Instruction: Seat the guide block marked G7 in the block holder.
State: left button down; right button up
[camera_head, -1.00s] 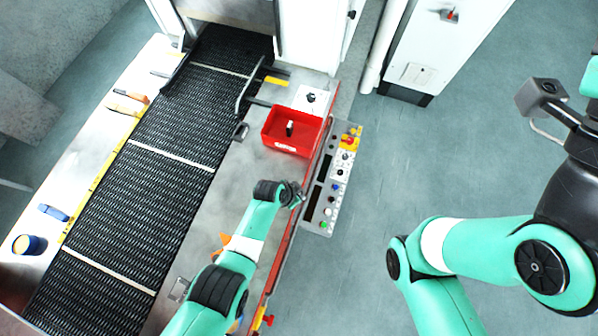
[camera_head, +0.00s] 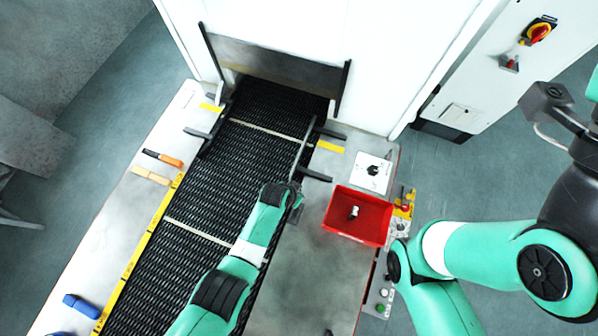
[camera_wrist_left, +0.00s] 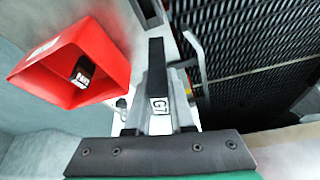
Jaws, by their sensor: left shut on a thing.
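My left gripper (camera_head: 297,198) is over the metal strip beside the mesh belt, left of the red bin. In the left wrist view the gripper (camera_wrist_left: 158,122) is shut on the guide block (camera_wrist_left: 157,68), a long dark bar with a white G7 label on its near end. In the head view the block is hidden by my arm. A grey bracket-like part (camera_wrist_left: 187,80) shows just beyond the block's right side; I cannot tell whether it is the block holder or whether the block touches it. My right gripper is out of view.
The red bin (camera_head: 336,226) holds another dark block with a white label (camera_wrist_left: 83,72). Dark guide rails (camera_head: 303,150) stand at the belt mouth. The mesh belt (camera_head: 150,285) runs along the left. Orange-handled tool (camera_head: 165,158) and blue objects (camera_head: 80,305) lie on the far-side ledge.

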pick_arm(q)
jog(key=shift+s+a+f+n+y, duration=0.15)
jog(key=shift+s+f+n+y, duration=0.35)
jog(key=shift+n, duration=0.7)
jog(key=shift+s+f+n+t+b, duration=0.4)
jog(key=shift+s+f+n, duration=0.1)
jog(key=shift+s+f, duration=0.3)
jog(key=shift+f, duration=0.1)
notch_tip(320, 180, down, 6)
jog(key=b, duration=0.5)
jog(key=shift+r+b, duration=0.25)
jog(key=shift+b, duration=0.1)
jog(key=shift+f, duration=0.2)
jog(key=shift+f+b, duration=0.3)
jog(key=shift+b, duration=0.25)
